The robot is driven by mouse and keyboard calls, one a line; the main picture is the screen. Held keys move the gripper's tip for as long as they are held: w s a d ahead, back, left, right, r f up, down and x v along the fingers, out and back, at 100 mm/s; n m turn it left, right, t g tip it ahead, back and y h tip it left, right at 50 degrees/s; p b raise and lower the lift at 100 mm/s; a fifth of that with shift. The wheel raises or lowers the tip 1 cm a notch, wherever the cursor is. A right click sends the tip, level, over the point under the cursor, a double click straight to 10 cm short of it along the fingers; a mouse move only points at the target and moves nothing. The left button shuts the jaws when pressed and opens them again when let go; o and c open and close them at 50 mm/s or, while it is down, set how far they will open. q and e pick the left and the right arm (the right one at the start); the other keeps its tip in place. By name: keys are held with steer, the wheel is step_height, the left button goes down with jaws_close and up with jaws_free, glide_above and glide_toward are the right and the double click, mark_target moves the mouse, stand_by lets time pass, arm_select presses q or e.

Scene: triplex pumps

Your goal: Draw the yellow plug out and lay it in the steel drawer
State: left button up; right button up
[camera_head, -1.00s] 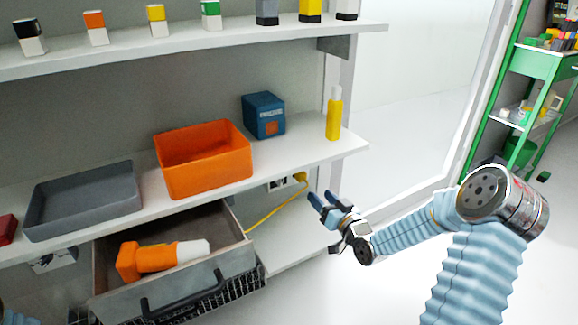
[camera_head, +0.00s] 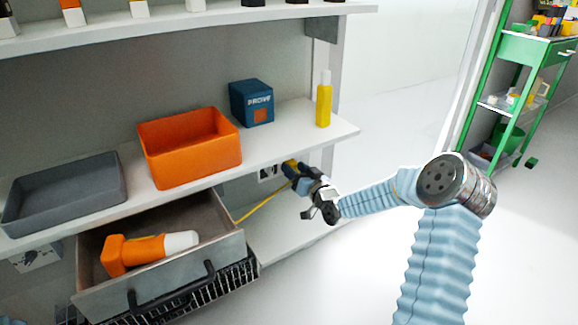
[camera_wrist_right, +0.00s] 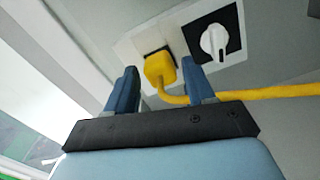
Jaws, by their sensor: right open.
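The yellow plug (camera_wrist_right: 159,68) sits in a wall socket below the shelf in the right wrist view. Its yellow cable (camera_wrist_right: 250,94) bends away to the right there; the cable also shows in the head view (camera_head: 255,206). My right gripper (camera_wrist_right: 158,85) is open, with one blue finger on each side of the plug and a gap visible to the left finger. In the head view my right gripper (camera_head: 290,171) largely covers the plug. The steel drawer (camera_head: 160,281) is pulled out below the shelf. An orange and white tool (camera_head: 145,250) lies in it. My left gripper is not seen.
An orange bin (camera_head: 190,170), a grey tray (camera_head: 65,210), a blue box (camera_head: 250,103) and a yellow bottle (camera_head: 324,105) stand on the shelf above. A white knob (camera_wrist_right: 214,42) is beside the plug. Free drawer floor shows behind the tool.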

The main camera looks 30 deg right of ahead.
steer(key=c, duration=0.8)
steer(key=shift+s, duration=0.8)
steer(key=shift+c, duration=0.3)
steer(key=shift+s+d, duration=0.1)
steer(key=shift+s, duration=0.1)
jaws_close()
steer(key=shift+s+d+b, duration=0.15)
steer(key=shift+s+b, duration=0.3)
steer(key=shift+s, duration=2.1)
